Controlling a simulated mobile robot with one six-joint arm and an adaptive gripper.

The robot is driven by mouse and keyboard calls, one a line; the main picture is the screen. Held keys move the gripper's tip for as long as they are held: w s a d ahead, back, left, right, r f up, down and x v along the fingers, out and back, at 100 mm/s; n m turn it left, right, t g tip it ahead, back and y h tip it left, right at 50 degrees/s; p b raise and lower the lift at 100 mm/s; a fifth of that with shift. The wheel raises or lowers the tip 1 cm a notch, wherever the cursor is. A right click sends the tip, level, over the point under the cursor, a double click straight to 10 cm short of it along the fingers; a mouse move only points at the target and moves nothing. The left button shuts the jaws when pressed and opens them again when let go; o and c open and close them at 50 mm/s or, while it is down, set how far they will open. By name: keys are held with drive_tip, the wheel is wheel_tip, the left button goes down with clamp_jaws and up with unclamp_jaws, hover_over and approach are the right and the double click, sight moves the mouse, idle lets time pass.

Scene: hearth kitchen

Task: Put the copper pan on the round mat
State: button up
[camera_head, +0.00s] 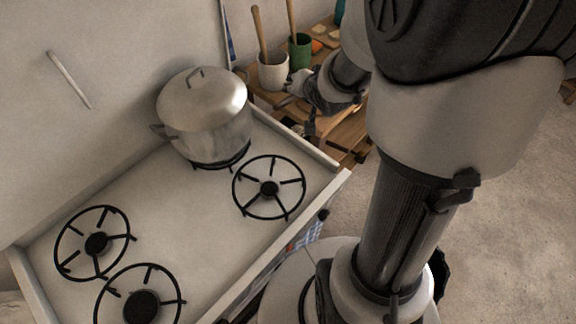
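I cannot make out the copper pan or the round mat in the head view. My arm fills the right side of the picture and hides part of the wooden table behind it. The end of my arm, with my gripper (311,127), reaches over the near side of that table. My gripper is small, dark and partly hidden, so I cannot tell whether it is open, shut or holding anything.
A white stove (190,215) with several black burners fills the left. A lidded steel pot (205,125) stands on its back burner. A white crock (272,74) and a green cup (300,54) with wooden utensils stand on the wooden table (352,130). Bare floor lies right.

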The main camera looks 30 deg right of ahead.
drive_tip(key=s+a+r+n+g+y, duration=0.1)
drive_tip(key=s+a+r+n, duration=0.3)
drive_tip(key=s+a, duration=0.4)
drive_tip(key=s+a+r+n+g+y, duration=0.1)
drive_tip(key=s+a+r+n+g, duration=0.3)
drive_tip(key=s+a, duration=0.5)
drive_tip(key=s+r+n, duration=0.1)
drive_tip(key=s, duration=0.7)
drive_tip(key=shift+a+y, duration=0.2)
drive_tip(key=shift+y, duration=0.1)
drive_tip(key=shift+r, duration=0.1)
